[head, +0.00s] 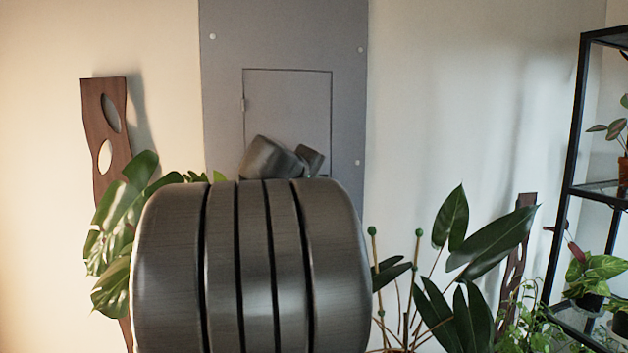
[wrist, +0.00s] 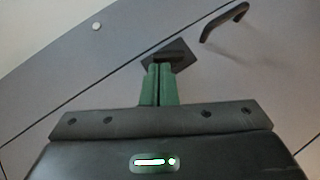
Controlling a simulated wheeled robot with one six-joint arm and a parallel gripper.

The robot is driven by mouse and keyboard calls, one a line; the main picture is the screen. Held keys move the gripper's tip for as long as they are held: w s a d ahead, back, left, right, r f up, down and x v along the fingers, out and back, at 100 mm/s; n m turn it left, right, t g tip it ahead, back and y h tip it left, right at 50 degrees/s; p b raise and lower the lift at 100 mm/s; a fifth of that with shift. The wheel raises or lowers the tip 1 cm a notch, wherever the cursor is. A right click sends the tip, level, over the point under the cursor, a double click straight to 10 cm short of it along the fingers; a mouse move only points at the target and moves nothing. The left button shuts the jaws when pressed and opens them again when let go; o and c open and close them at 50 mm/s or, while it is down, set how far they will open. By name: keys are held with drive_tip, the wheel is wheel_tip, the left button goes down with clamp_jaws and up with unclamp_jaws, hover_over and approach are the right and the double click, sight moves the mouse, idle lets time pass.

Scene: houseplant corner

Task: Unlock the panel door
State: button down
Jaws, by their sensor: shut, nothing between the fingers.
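The grey panel door (head: 290,105) is in the upper middle of the head view, flat in its grey panel (head: 222,55) on the wall. My arm covers its lower part there. In the wrist view a dark square plate with a raised dark piece (wrist: 180,52) is on the grey surface, probably the lock. A black bar handle (wrist: 225,22) stands to its upper right. My gripper (wrist: 160,68) has its two green fingers together with nothing between them. Their tips overlap the plate's lower left edge in the picture; I cannot tell whether they touch it. The head view hides the fingers.
A brown wooden board with oval holes (head: 105,95) and a leafy plant (head: 110,235) are left of the panel. Another plant (head: 465,260) stands at lower right, before a black shelf (head: 575,130) with pots. The wall right of the panel is bare.

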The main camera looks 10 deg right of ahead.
sight(330, 174)
drive_tip(key=shift+r+p, duration=0.2)
drive_tip(key=shift+p, duration=0.3)
drive_tip(key=shift+d+r+m+g+y+p, duration=0.1)
drive_tip(key=shift+d+m+g+y+p, duration=0.3)
drive_tip(key=shift+p, duration=0.85)
drive_tip(key=shift+w+d+r+m+y+p, duration=0.15)
drive_tip(key=shift+m+y+p, duration=0.3)
drive_tip(key=shift+p, duration=0.25)
drive_tip(key=shift+d, duration=0.1)
drive_tip(key=shift+w+d+b, duration=0.1)
drive_tip(key=shift+d+b, duration=0.3)
drive_tip(key=shift+d, duration=0.4)
drive_tip(key=shift+w+d, duration=0.1)
drive_tip(key=shift+d, duration=0.25)
drive_tip(key=shift+r, duration=0.15)
drive_tip(key=shift+r+p, duration=0.55)
drive_tip(key=shift+r, duration=0.1)
